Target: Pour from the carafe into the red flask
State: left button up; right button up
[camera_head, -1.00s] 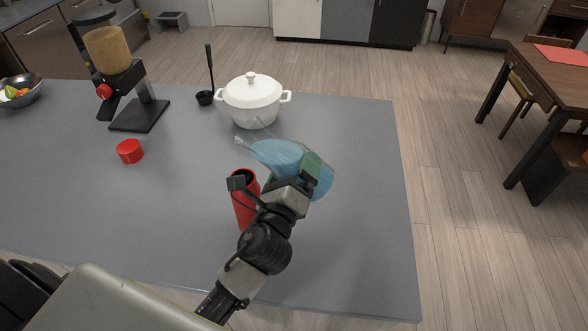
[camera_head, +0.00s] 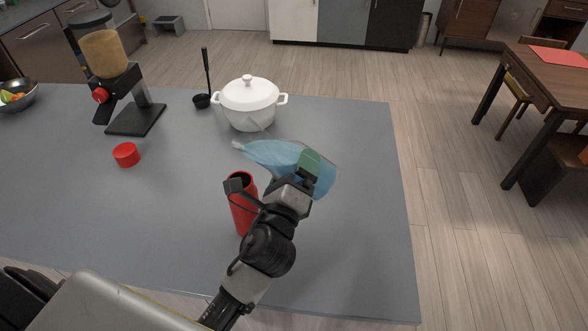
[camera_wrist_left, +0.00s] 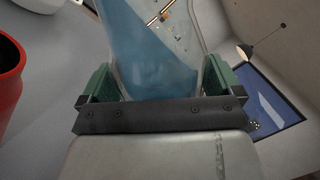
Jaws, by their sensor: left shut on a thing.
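The carafe (camera_head: 272,152) is clear with blue liquid inside and is tilted strongly, its neck toward the left. My left gripper (camera_head: 308,170) is shut on the carafe, with its green pads on both sides of the glass in the left wrist view (camera_wrist_left: 160,82). The red flask (camera_head: 243,212) stands upright and open on the grey counter, partly hidden by my left arm. The carafe's mouth is above and beyond the flask's opening in the head view. No stream of liquid shows. The flask's rim also shows at the left edge of the left wrist view (camera_wrist_left: 8,75).
A white lidded pot (camera_head: 249,103) and a black ladle (camera_head: 203,99) stand behind the carafe. A red cap (camera_head: 126,154) lies at the left, near a coffee grinder (camera_head: 125,85). A fruit bowl (camera_head: 18,95) is far left. The counter's right side is clear.

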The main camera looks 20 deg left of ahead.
pick_arm(q)
jog(key=shift+d+r+n, duration=0.1)
jog(key=shift+r+n, duration=0.2)
jog(key=shift+r, duration=0.05)
jog(key=shift+r, duration=0.1)
jog(key=shift+d+r+n, duration=0.15)
jog(key=shift+r+n, duration=0.15)
jog(key=shift+n, duration=0.3)
jog(key=shift+r+n+y, duration=0.25)
jog(key=shift+n+y, duration=0.05)
jog(key=shift+n, duration=0.1)
dwell(0.5)
jog(key=shift+d+r, duration=0.1)
jog(key=shift+r, duration=0.05)
jog(key=shift+r+n, duration=0.25)
jog(key=shift+n, duration=0.25)
dwell(1.2)
dwell(0.9)
